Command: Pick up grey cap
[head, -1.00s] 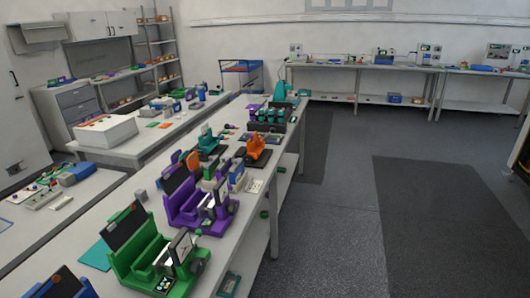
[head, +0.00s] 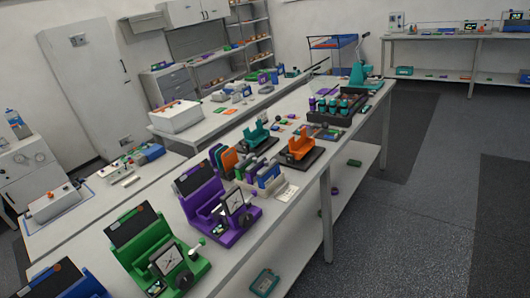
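I cannot pick out a grey cap for certain in the head view; things on the benches are small. A dark tray (head: 345,117) toward the far end of the near bench holds several small containers with teal and purple tops. A green device (head: 150,250) and a purple device (head: 207,200) with dial faces stand at the near end of that bench. Beyond them stand an orange device (head: 301,145) and a teal device (head: 258,133) on dark bases. My gripper is not in view.
The long white bench (head: 290,205) runs from lower left to upper right, with a lower shelf. A parallel bench with a white box (head: 180,116) lies to its left. A tall cabinet (head: 90,85) stands at the left wall. Dark floor (head: 420,200) to the right is clear.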

